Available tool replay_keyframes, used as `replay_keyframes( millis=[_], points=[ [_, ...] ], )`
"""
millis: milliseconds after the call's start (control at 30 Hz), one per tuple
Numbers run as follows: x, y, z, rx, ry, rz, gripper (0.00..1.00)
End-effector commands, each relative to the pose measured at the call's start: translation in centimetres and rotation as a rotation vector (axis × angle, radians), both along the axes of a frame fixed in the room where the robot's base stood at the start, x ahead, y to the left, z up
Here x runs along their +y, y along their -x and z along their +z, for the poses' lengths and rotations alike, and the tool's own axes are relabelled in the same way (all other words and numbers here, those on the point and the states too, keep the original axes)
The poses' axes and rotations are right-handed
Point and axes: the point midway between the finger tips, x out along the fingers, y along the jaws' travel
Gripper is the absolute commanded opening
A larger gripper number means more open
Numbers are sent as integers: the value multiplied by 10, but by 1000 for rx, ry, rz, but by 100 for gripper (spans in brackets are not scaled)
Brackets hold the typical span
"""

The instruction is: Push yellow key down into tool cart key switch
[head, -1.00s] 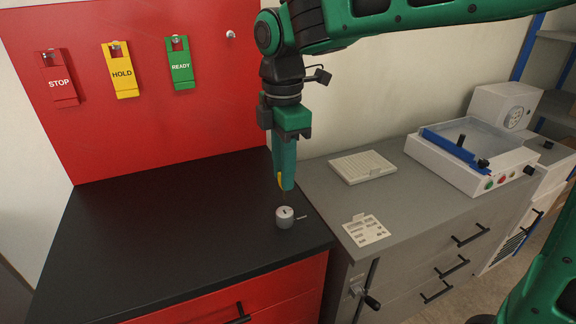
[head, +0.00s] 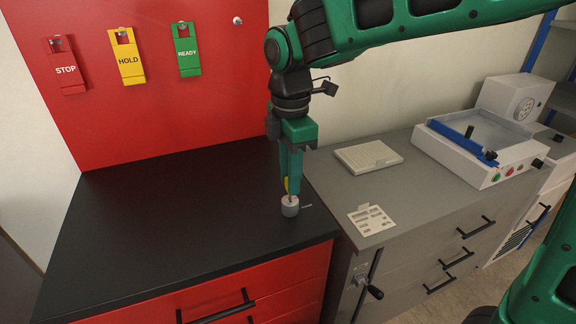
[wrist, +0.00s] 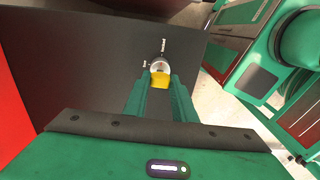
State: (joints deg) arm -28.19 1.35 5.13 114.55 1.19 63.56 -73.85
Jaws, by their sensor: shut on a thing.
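My gripper (head: 290,186) points straight down and is shut on the yellow key (head: 286,184). Only a sliver of the key's yellow head shows beside the fingers in the head view. In the wrist view the key (wrist: 160,80) sits between the two green fingertips (wrist: 160,84). The key switch (head: 290,208) is a short, pale grey cylinder on the black cart top. The key's lower end is right at the switch's top. I cannot tell how deep it sits in the slot. The switch (wrist: 159,64) shows just beyond the key in the wrist view.
The black cart top (head: 170,210) is clear around the switch. Red STOP (head: 66,70), yellow HOLD (head: 129,60) and green READY (head: 187,53) tags hang on the red panel behind. A grey cabinet (head: 360,215) with a pale plate (head: 370,219) stands to the right.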

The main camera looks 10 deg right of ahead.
Motion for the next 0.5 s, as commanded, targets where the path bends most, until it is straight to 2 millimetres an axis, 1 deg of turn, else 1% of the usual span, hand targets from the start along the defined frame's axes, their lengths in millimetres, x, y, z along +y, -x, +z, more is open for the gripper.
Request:
replay_keyframes(
  millis=[200,500],
  points=[
    [0,0,-11,0,0,0,1],
    [0,0,-15,-1,0,0,1]
  ],
)
